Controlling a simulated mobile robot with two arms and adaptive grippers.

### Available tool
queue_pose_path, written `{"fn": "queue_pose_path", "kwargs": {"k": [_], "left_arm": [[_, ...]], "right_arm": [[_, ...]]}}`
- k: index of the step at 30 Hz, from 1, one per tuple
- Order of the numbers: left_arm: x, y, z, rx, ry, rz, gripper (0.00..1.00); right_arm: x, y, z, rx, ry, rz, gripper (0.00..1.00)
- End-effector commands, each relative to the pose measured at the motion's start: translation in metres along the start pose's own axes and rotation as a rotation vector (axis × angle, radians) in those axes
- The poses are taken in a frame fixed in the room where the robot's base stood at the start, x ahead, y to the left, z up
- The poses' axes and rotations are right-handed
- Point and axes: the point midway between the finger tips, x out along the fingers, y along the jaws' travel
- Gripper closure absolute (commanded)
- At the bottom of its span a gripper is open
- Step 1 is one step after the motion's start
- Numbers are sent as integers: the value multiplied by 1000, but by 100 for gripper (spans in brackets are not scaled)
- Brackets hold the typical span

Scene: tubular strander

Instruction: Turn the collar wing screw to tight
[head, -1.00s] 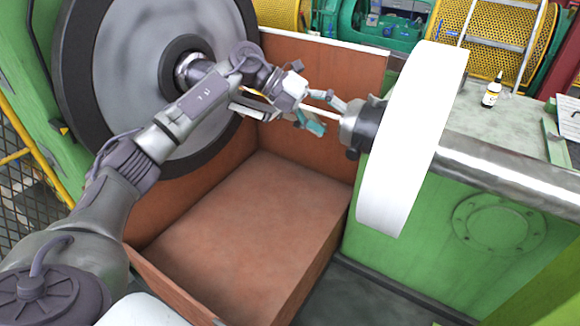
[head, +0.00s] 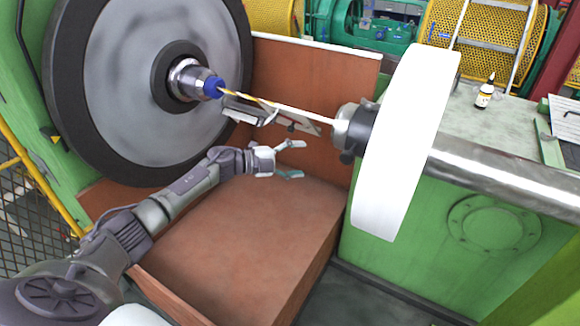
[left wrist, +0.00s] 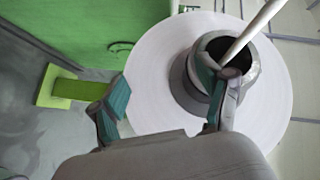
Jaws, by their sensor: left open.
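A grey collar (head: 343,128) sits on the hub of the white disc (head: 408,140), around the end of a pale rod (head: 300,114). A small dark knob (head: 347,157) sticks out below the collar; I cannot tell whether it is the wing screw. My left gripper (head: 297,160) is open and empty, to the left of the collar and below the rod. In the left wrist view the collar (left wrist: 188,88) and rod (left wrist: 253,28) lie beyond my open fingers (left wrist: 165,103). The right finger overlaps the collar in the picture; contact is unclear.
A grey plate (head: 290,118) hangs along the rod, which runs to a blue fitting (head: 212,87) on the large grey wheel (head: 120,70). A brown open box (head: 240,235) lies below. A bottle (head: 485,92) stands on the green bench (head: 440,230).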

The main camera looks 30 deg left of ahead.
Motion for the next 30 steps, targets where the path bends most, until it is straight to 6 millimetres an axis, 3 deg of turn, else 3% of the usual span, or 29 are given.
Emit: {"fn": "queue_pose_path", "kwargs": {"k": [8,20,25,30], "left_arm": [[-10,25,20,-67,-78,-23,23],[-11,28,23,-76,-88,-27,23],[7,39,5,-122,-124,-92,23],[30,69,-39,-331,-303,-259,23]], "right_arm": [[0,0,0,0,0,0,41],[0,0,0,0,0,0,41],[0,0,0,0,0,0,41],[0,-1,0,0,0,-1,41]]}}
